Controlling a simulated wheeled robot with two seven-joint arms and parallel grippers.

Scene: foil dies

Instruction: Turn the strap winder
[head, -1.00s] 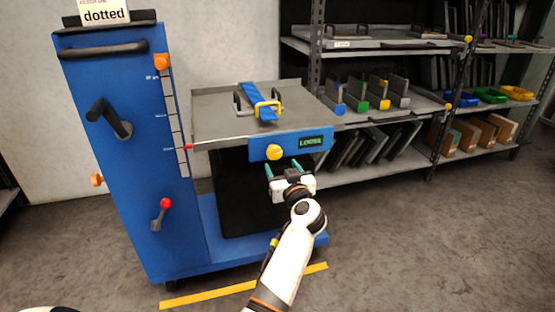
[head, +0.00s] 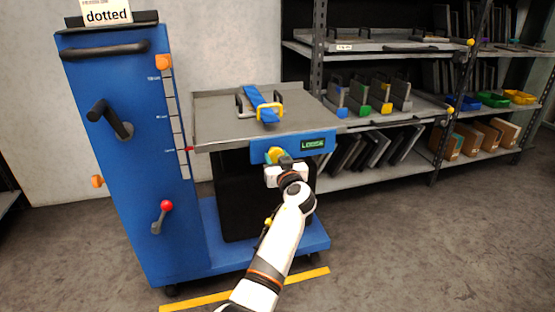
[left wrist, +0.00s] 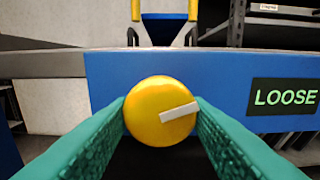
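The strap winder is a round yellow knob (left wrist: 150,118) on the front of a blue panel (head: 322,136). The knob also shows in the head view (head: 274,153), partly hidden by my gripper. Its white mark points right and slightly up in the wrist view. A display (left wrist: 285,97) beside it reads LOOSE. My left gripper (left wrist: 161,115) has its green fingers at both sides of the knob, seemingly touching it. A blue strap (head: 261,103) lies over the grey tabletop (head: 215,118), with a yellow-handled frame (head: 268,114) on it. My right gripper is not in view.
The blue cart column (head: 125,190) stands left, with a black crank (head: 108,117), a red-knobbed lever (head: 163,215) and a sign reading "dotted" (head: 106,14). Shelves (head: 385,115) with trays and bins stand behind right. The floor at the right is clear.

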